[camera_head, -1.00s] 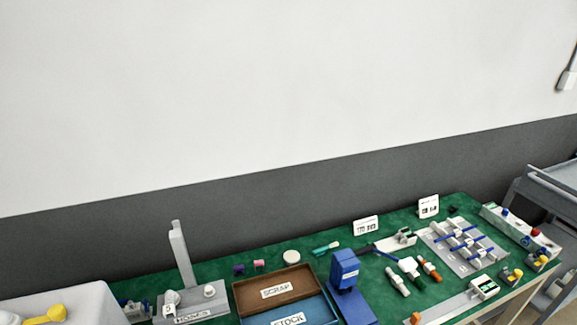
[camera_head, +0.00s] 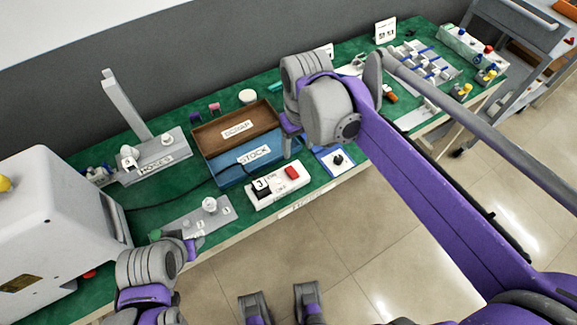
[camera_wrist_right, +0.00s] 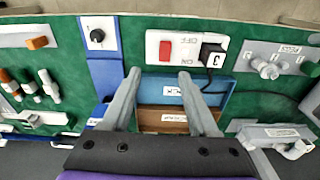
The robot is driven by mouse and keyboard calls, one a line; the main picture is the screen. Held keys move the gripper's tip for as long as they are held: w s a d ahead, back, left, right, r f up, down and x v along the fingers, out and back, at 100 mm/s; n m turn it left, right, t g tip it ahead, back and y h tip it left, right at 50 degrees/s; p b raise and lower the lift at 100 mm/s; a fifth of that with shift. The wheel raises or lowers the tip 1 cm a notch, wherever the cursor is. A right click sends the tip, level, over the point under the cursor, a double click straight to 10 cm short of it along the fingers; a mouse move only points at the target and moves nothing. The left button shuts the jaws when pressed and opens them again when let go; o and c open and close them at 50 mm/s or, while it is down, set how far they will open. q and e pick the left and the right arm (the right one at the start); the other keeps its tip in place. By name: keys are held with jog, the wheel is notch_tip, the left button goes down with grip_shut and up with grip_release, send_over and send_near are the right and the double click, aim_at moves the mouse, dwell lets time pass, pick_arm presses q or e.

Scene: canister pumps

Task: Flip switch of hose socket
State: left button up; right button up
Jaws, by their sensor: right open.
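A white socket box (camera_head: 275,195) with a red switch (camera_head: 292,172) and a black plug (camera_head: 263,187) stands at the table's front edge. The right wrist view shows the box (camera_wrist_right: 155,60) upside down, with OFF and ON lettering beside the red switch (camera_wrist_right: 166,50) and the black plug (camera_wrist_right: 213,55) next to it. My right gripper (camera_head: 288,145) is above the trays, partly hidden by its own wrist. Its two fingers (camera_wrist_right: 159,76) are apart and empty, pointing toward the box without touching it. My left gripper (camera_head: 188,247) is low at the front left; its fingers are unclear.
A blue STOCK tray (camera_head: 225,178) and brown SCRAP tray (camera_head: 208,142) lie behind the box. A blue base with a dial (camera_head: 337,160) is to its right, a grey plate with a knob (camera_head: 190,222) to its left. A HOSES stand (camera_head: 128,165) is behind left.

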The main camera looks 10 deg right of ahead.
aim_at(289, 167)
pick_arm(q)
jog(key=shift+s+f+b, duration=0.1)
jog(key=shift+f+b, duration=0.25)
jog(key=shift+f, duration=0.25)
jog(key=shift+f+b, duration=0.6)
jog(key=shift+f, duration=0.05)
pick_arm(e)
jog(key=shift+n+g, duration=0.3)
jog(key=shift+g, duration=0.1)
jog(key=f, duration=0.3)
jog(key=w+a+f, duration=0.1)
jog(key=f, duration=0.3)
jog(key=w+f, duration=0.1)
jog(key=f, duration=0.3)
jog(key=shift+w+a+f, duration=0.15)
jog(key=shift+a, duration=0.2)
grip_shut()
